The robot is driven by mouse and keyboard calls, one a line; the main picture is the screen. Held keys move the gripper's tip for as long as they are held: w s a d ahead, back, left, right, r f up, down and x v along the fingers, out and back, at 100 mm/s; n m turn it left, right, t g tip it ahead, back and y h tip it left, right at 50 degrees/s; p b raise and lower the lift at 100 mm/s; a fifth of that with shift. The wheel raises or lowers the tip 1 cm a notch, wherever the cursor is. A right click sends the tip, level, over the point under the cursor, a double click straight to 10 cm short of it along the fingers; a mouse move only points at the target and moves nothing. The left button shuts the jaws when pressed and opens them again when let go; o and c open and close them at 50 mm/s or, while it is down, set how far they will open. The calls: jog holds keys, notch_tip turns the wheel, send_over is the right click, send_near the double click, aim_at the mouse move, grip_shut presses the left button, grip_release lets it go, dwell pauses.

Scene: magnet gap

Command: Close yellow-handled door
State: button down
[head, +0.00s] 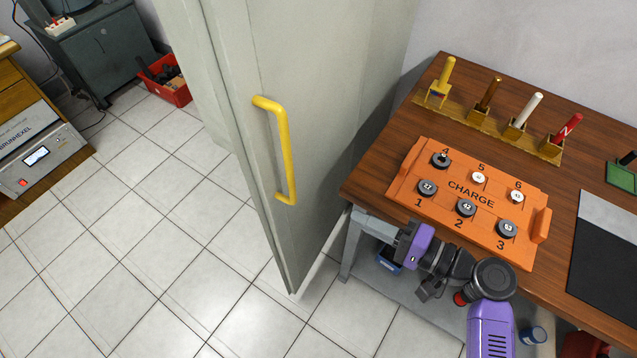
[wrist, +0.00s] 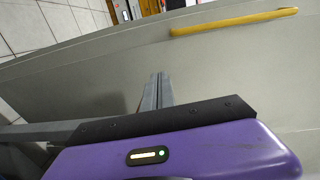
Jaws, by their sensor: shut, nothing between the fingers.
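The tall pale grey door (head: 317,150) with the yellow handle (head: 288,155) stands swung out into the room in the head view, its lower corner above the tiled floor. My gripper (head: 377,226) is low beside the table's left end, to the right of the door and below the handle. In the wrist view, the gripper's grey fingers (wrist: 157,82) are together and empty, pointing along the door's face (wrist: 230,70). The handle (wrist: 235,22) crosses the upper right there, apart from the fingers. I cannot tell whether the fingers touch the door.
A wooden table (head: 390,135) at right carries an orange CHARGE tray (head: 470,200) with several round pieces, a rack of coloured-handled tools (head: 485,125) and a black mat (head: 610,260). A red bin (head: 165,80) stands far back left. Tiled floor (head: 150,230) left of the door is clear.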

jog(key=w+a+r+y+p, duration=0.1)
jog(key=w+a+r, duration=0.1)
jog(key=w+a, duration=0.7)
jog(key=shift+a+r+y+p, duration=0.25)
jog(key=shift+a+y+p, duration=0.1)
jog(key=shift+a, duration=0.85)
jog(key=shift+a, duration=0.15)
